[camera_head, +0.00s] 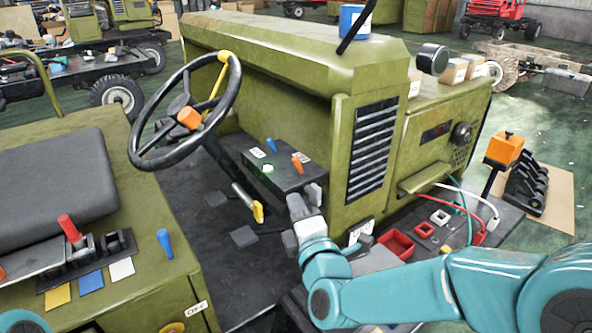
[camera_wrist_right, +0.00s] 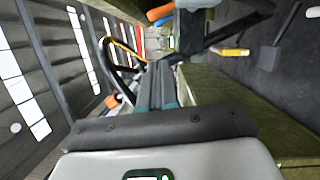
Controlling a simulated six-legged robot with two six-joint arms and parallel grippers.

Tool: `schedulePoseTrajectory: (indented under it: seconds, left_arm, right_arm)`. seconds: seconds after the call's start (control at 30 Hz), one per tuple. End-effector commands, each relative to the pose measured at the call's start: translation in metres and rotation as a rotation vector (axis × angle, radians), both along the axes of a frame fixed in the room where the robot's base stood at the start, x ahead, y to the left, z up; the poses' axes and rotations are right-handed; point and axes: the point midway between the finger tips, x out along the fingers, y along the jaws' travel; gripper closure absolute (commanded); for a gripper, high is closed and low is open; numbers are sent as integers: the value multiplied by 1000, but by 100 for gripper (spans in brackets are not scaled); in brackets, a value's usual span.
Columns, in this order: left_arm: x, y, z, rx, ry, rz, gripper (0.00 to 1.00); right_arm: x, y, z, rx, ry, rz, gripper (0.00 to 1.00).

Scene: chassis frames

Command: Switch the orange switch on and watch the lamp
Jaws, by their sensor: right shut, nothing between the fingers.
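The orange switch (camera_head: 297,163) is a small lever on top of a dark box beside the dash, leaning up and to the left. My right gripper (camera_head: 304,200) is shut and empty, just in front of the box's right end, below the orange switch in the picture. My left gripper is out of view.
A blue lever (camera_head: 271,146) stands behind the lamp on the box. The steering wheel (camera_head: 186,110) with an orange knob is to the left.

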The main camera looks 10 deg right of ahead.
Motion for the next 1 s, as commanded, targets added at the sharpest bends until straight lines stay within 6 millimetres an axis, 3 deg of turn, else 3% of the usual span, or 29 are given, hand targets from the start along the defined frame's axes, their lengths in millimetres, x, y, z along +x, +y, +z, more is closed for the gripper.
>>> schedulePoseTrajectory:
  seconds: [0.3, 0.4, 0.63, 1.0]
  left_arm:
    - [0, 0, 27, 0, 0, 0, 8]
    - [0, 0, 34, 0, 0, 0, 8]
    - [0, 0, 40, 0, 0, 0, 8]
    - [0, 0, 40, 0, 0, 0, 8]
  right_arm:
    - [72, 4, 6, 0, 2, 0, 100]
    - [84, -8, 8, -1, 2, -2, 100]
    - [99, -21, 8, -1, 1, 0, 100]
    - [100, -22, 8, 0, 1, 1, 100]
